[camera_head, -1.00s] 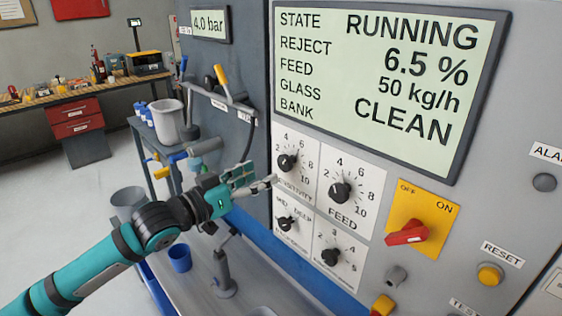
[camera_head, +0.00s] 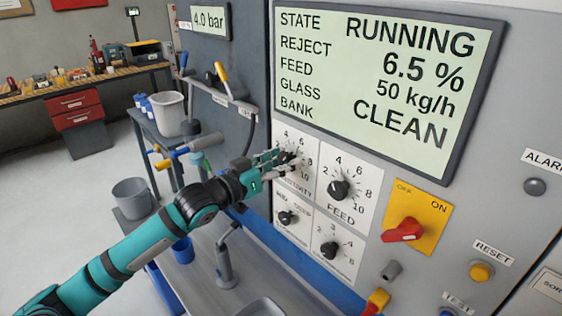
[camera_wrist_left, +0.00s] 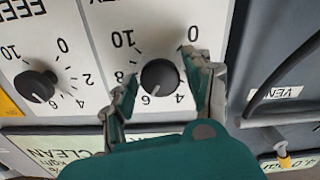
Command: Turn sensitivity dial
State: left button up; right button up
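The sensitivity dial (camera_head: 287,158) is a black knob on a white scale plate, at the upper left of the dial group on the grey panel. In the head view my left gripper (camera_head: 286,157) is at this dial and partly covers it. In the left wrist view the dial (camera_wrist_left: 160,77) sits between the two open fingers of the gripper (camera_wrist_left: 163,85), with a gap on both sides. The fingers point at the panel; whether the tips touch it I cannot tell. My right gripper is not in view.
The feed dial (camera_head: 338,190) is just right of the sensitivity dial, with two smaller dials below. A red switch (camera_head: 404,230) on a yellow plate is further right. The display (camera_head: 385,85) reads RUNNING, reject 6.5 %. A grey bucket (camera_head: 131,197) stands at left.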

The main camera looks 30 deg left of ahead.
pick_arm(q)
jog(key=c, duration=0.9)
jog(key=shift+o, duration=0.2)
jog(key=shift+m, duration=1.2)
jog(key=o, duration=1.2)
